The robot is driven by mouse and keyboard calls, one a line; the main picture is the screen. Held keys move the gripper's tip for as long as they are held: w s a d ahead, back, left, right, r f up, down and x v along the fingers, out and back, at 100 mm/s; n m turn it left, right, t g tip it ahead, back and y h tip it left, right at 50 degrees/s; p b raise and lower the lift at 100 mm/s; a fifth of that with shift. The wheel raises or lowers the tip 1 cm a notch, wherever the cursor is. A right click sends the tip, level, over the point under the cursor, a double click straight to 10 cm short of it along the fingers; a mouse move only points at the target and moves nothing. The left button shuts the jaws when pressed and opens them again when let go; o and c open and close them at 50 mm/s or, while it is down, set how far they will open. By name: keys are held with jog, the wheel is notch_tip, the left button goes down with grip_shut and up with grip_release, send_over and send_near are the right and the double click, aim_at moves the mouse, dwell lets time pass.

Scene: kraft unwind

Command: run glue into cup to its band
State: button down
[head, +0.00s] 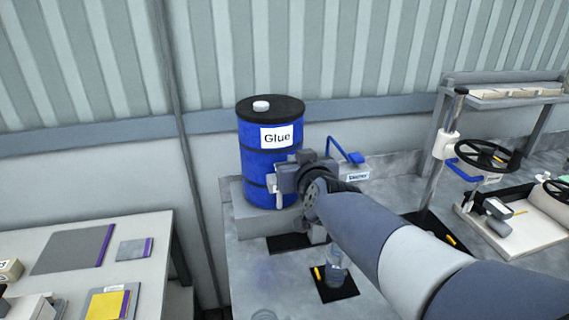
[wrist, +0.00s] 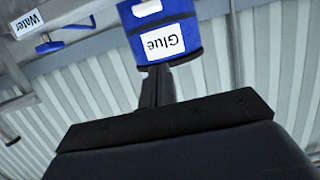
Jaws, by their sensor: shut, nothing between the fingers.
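A blue drum (head: 256,160) with a black lid and a white "Glue" label stands on a grey block at the back of the bench. It also shows upside down in the wrist view (wrist: 188,36). My gripper (head: 274,184) is in front of the drum's lower right side. In the wrist view its dark fingers (wrist: 158,72) are together, pointing at the drum, with nothing visible between them. The drum's tap is not clearly visible behind my gripper. A clear cup (head: 335,274) stands upright on a black mat (head: 334,294), right of and below my gripper. Its band and contents are too small to tell.
A blue bent handle (head: 345,151) rises behind my wrist; a label in the wrist view reads "Water" (wrist: 27,23). A side table (head: 60,228) is left; a rack with black handwheels (head: 487,156) is right.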

jog(key=b+x, duration=0.1)
jog(key=x, duration=0.2)
jog(key=f+b+x, duration=0.1)
jog(key=x, duration=0.3)
jog(key=f+b+x, duration=0.1)
jog(key=x, duration=0.2)
jog(key=shift+f+b, duration=0.3)
jog(key=shift+f, duration=0.75)
jog(key=shift+s+f+b, duration=0.1)
jog(key=shift+f+b, duration=0.85)
jog(key=shift+b, duration=0.1)
jog(key=shift+f, duration=0.2)
dwell(4.1)
